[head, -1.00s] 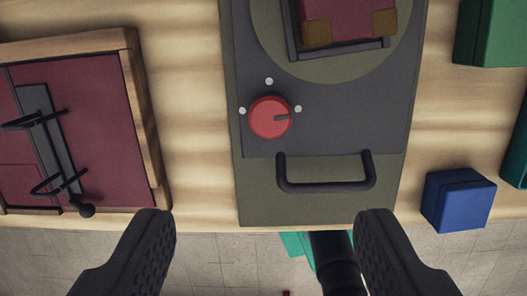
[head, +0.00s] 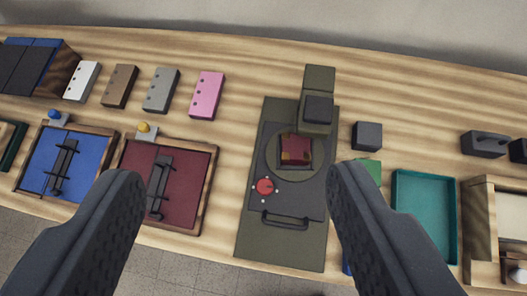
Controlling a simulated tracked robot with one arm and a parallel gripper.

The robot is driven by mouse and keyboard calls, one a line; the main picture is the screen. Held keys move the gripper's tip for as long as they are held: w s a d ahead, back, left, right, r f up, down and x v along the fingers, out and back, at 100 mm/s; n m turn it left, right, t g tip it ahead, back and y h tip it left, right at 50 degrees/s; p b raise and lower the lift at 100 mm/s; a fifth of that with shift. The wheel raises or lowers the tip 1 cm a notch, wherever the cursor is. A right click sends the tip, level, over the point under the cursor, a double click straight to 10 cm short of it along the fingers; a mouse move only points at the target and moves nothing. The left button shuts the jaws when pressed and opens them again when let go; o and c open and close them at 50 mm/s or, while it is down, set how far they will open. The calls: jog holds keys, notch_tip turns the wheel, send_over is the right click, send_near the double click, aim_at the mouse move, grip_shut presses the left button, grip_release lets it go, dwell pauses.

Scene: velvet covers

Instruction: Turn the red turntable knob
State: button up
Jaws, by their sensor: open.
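The red turntable knob (head: 264,187) is a small round dial with white marks around it. It sits at the front left of the dark grey turntable unit (head: 285,252), beside the round olive turntable plate (head: 296,176). A dark red block with tan corners (head: 296,149) sits on the plate in a dark holder. A black bar handle (head: 285,221) is in front of the knob. My gripper (head: 232,190) is open and empty, its two dark fingers wide apart in the foreground. The knob shows between the fingers, well beyond them and untouched.
To the left are a dark red framed panel (head: 190,190) and a blue one (head: 45,165), both with black latches. Several small blocks, including a pink one (head: 207,95), stand behind. To the right are a dark cube (head: 367,136), a green block (head: 369,170) and a teal tray (head: 397,205).

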jog(key=s+r+t, duration=0.1)
jog(key=s+r, duration=0.3)
jog(key=s+r+n+t, duration=0.1)
jog(key=s+r+t, duration=0.1)
jog(key=s+r, duration=0.2)
jog(key=s+r+t, duration=0.1)
jog(key=s+r, duration=0.3)
jog(key=s, duration=0.1)
jog(key=shift+s+d+r+t, duration=0.15)
jog(key=shift+r+t, duration=0.15)
jog(key=c, duration=0.5)
jog(key=shift+s+r, duration=0.25)
jog(key=shift+s, duration=0.15)
jog(key=shift+d, duration=0.1)
